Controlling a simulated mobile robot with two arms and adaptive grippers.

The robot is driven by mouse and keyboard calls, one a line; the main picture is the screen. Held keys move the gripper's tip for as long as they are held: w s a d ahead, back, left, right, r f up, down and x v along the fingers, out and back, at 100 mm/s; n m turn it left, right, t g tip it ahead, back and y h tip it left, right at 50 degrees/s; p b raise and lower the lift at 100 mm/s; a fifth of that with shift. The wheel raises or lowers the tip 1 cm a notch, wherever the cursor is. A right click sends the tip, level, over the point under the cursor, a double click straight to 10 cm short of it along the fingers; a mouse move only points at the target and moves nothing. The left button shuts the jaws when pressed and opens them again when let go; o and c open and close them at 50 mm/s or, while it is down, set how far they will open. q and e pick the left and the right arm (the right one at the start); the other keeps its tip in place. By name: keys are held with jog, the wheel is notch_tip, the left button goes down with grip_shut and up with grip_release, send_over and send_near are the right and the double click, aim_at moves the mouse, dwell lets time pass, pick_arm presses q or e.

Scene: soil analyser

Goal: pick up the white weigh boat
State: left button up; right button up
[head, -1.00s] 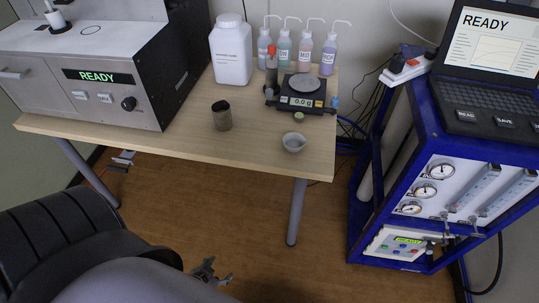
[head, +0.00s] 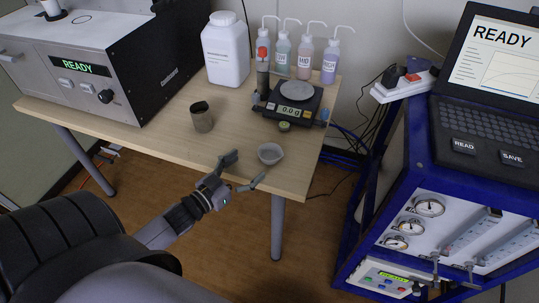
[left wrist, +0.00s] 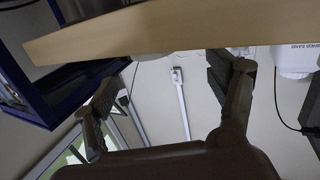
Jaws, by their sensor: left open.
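The white weigh boat (head: 270,154) is a small shallow bowl near the front right corner of the wooden table (head: 240,175). My left gripper (head: 244,171) is open and empty at the table's front edge, just to the left of and nearer than the weigh boat, apart from it. In the left wrist view its two spread fingers (left wrist: 165,70) point toward the table's edge (left wrist: 150,30). My right gripper is not in view.
Behind the weigh boat stand a small round jar (head: 284,127) and a balance (head: 290,102) reading 0.0 g. A grey-brown cup (head: 201,117) stands to the left. The white bottle (head: 226,50), wash bottles (head: 304,58) and analyser (head: 100,65) are farther back. A blue-framed cart (head: 420,165) is at the right.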

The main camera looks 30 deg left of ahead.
aim_at(270, 157)
pick_arm(q)
jog(key=w, duration=0.4)
jog(key=shift+d+f, duration=0.1)
jog(key=shift+d, duration=0.25)
jog(key=w, duration=0.1)
jog(key=w+d, duration=0.1)
jog(key=w, duration=0.2)
jog(key=shift+w+d, duration=0.15)
jog(key=shift+d, duration=0.1)
jog(key=shift+w+f, duration=0.1)
jog(key=shift+w, duration=0.3)
jog(key=c, duration=1)
